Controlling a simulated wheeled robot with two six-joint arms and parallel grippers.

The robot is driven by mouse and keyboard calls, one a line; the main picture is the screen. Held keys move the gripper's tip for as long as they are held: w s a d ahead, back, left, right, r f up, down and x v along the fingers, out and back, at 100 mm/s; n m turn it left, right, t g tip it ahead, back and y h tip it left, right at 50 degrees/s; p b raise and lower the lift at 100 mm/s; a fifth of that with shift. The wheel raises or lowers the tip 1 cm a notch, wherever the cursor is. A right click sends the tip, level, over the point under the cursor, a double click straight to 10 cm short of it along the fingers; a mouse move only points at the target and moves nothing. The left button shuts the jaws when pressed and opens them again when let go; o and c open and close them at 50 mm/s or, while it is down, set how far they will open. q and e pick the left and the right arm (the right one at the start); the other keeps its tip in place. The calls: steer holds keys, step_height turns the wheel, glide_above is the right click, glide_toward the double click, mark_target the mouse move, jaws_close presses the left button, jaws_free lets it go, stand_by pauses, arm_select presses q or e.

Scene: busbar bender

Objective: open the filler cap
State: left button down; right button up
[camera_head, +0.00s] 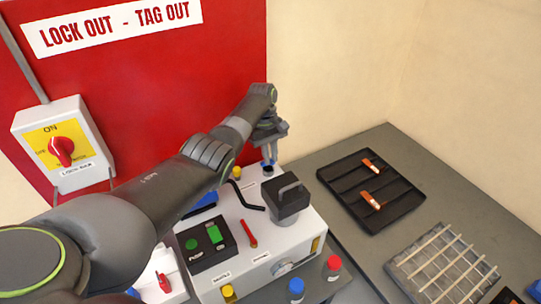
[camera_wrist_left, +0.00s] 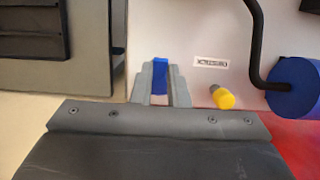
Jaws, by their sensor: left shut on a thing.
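The bender is a white box-shaped machine (camera_head: 285,241) on the bench. My left gripper (camera_head: 268,160) is over the far end of its top, pointing down. In the left wrist view, the gripper (camera_wrist_left: 160,88) is shut on a small blue cap (camera_wrist_left: 160,76), which I take to be the filler cap. A dark round fitting (camera_head: 268,171) shows right under the fingertips in the head view. I cannot tell whether the cap is seated or lifted. My right gripper is not in view.
A yellow-topped fitting (camera_wrist_left: 222,97) and a blue cylinder (camera_wrist_left: 297,88) with a bent black rod (camera_wrist_left: 257,45) are beside the gripper. A black bending head (camera_head: 289,201) stands nearby. A black tray (camera_head: 338,176) and slatted rack (camera_head: 408,263) lie right of the machine.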

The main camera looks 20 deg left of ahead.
arm_select(q)
steer(key=c, duration=1.4)
jaws_free()
steer(key=shift+w+a, duration=0.1)
steer(key=b+v, duration=0.4)
steer(key=v, duration=1.3)
steer(key=shift+r, duration=0.15)
steer(key=shift+a, duration=0.1)
